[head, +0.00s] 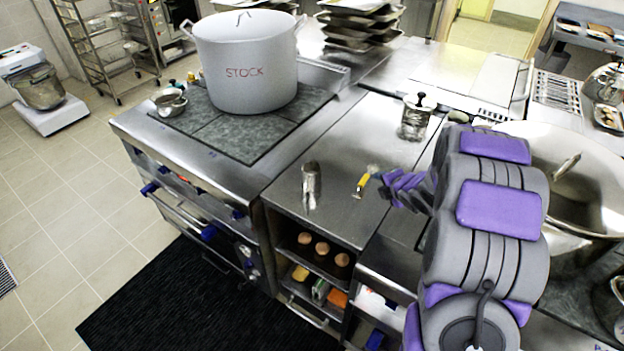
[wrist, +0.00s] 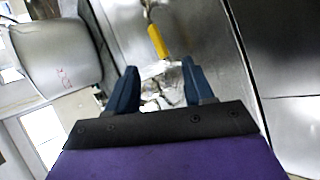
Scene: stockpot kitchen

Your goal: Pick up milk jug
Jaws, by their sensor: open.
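A small shiny metal jug (head: 311,184), which looks like the milk jug, stands upright on the steel counter (head: 345,137) in the head view. My gripper (head: 388,187) is to the right of it, apart from it, with a yellow-handled tool between them in the picture. In the wrist view my gripper (wrist: 159,75) is open, its two dark fingers spread. A shiny, blurred patch shows low between the fingers; I cannot tell whether it is the jug. Nothing is visibly held.
The yellow-handled tool (head: 363,182) lies close to my gripper and shows in the wrist view (wrist: 157,42). A large STOCK pot (head: 245,70) stands on the stove at left. A lidded metal canister (head: 415,118) stands behind. Shelves with eggs (head: 322,248) are below the counter edge.

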